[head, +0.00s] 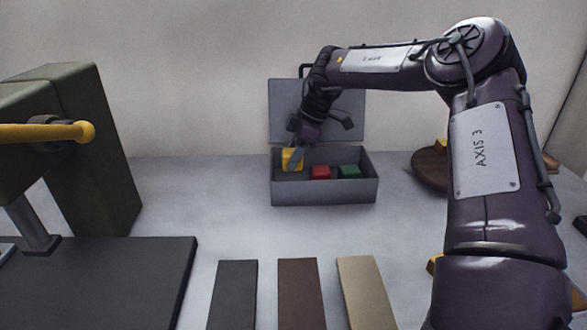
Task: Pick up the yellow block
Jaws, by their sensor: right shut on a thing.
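The yellow block (291,159) is at the left end of an open grey box (324,192), near the level of its rim. My right gripper (297,153) reaches down into the box from above and is shut on the yellow block. Its fingers partly cover the block. I cannot tell whether the block touches the box floor. A red block (320,172) and a green block (349,172) lie in the box to the right. My left gripper is not in view.
The box lid (345,100) stands open behind. A dark green machine with a yellow handle (85,132) stands at left. Three strips, black (233,293), brown (299,293) and tan (364,293), lie in front. A round brown board (428,170) is at right, partly behind my arm.

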